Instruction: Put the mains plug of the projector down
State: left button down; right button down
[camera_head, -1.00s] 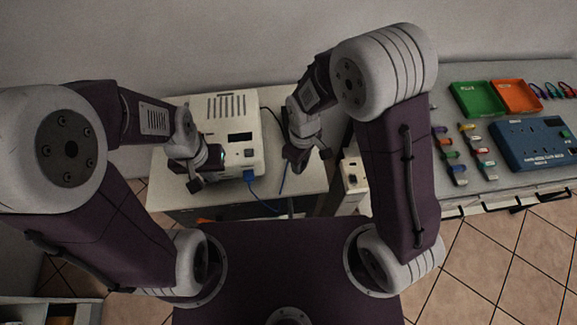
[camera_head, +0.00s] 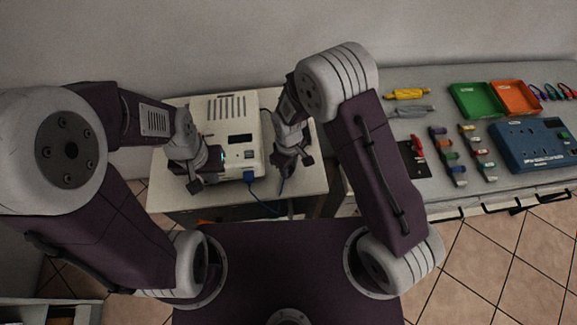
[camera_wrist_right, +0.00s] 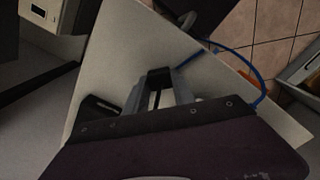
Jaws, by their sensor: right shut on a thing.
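The projector (camera_head: 242,112) is a white box with a slotted top on the small table. A blue cable (camera_head: 263,205) leaves a blue connector (camera_head: 249,175) at its front and curves to the right gripper; the cable also shows in the wrist view (camera_wrist_right: 259,80). My right gripper (camera_head: 287,175) is low over the table, right of the projector, shut on the cable's end, apparently the mains plug, which is mostly hidden by the fingers. In the wrist view the fingers (camera_wrist_right: 160,88) are over the pale tabletop. My left gripper (camera_head: 203,182) is at the projector's front left; its jaw opening is unclear.
A grey bench (camera_head: 440,105) to the right holds a green tray (camera_head: 477,98), an orange tray (camera_head: 516,96), a blue socket panel (camera_head: 530,145) and several coloured connectors. In the wrist view a dark object (camera_wrist_right: 100,107) lies beside the gripper.

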jog(key=c, duration=1.1)
grip_release()
jog(key=shift+w, duration=0.1)
jog(key=shift+o, duration=0.2)
notch_tip(320, 180, up, 12)
jog(key=shift+r+p, duration=0.15)
jog(key=shift+p, duration=0.2)
jog(key=s+d+r+m, duration=0.1)
jog(key=s+d+m, duration=0.3)
jog(key=d, duration=0.4)
jog(key=s+d+r+m+t, duration=0.1)
jog(key=s+d+m, duration=0.3)
jog(key=d+m, duration=0.2)
jog(key=shift+s+d, duration=0.3)
jog(key=shift+d, duration=0.6)
